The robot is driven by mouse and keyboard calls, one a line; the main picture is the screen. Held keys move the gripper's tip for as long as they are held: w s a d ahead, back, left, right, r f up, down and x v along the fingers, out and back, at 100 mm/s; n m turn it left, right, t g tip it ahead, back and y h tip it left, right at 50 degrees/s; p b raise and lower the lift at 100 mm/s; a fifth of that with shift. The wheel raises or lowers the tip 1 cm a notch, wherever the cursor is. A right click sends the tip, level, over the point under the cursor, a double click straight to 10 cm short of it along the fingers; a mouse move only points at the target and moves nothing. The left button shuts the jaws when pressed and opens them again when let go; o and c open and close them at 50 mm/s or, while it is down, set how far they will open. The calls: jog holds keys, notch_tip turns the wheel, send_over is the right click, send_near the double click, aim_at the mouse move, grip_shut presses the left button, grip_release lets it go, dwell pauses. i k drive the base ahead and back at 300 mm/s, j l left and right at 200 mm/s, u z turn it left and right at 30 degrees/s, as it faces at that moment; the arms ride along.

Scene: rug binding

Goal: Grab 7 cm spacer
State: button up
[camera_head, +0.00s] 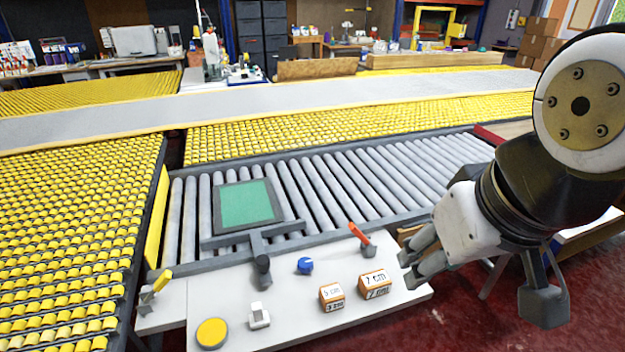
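The 7 cm spacer (374,284) is a small orange-brown block with white labels reading "7 cm" on its top and front. It sits on the right part of the white work surface (225,300). A smaller similar block, the 5 cm spacer (332,297), stands just left of it, apart from it. My gripper (407,270) is to the right of the 7 cm spacer, close to it in the picture, with its fingers pointing left. The two fingertips look apart, with nothing seen between them. Whether the gripper is level with the spacer is hard to tell.
A blue knob (305,265), a red-handled lever (360,238), a white switch (259,315) and a yellow button (211,333) stand on the surface. Roller conveyors lie beyond. Red floor (450,322) is clear at lower right.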

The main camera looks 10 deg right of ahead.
aim_at(377, 283)
jog(key=l+u, duration=0.4)
jog(key=k+l+u, duration=0.15)
jog(key=l+u, duration=0.25)
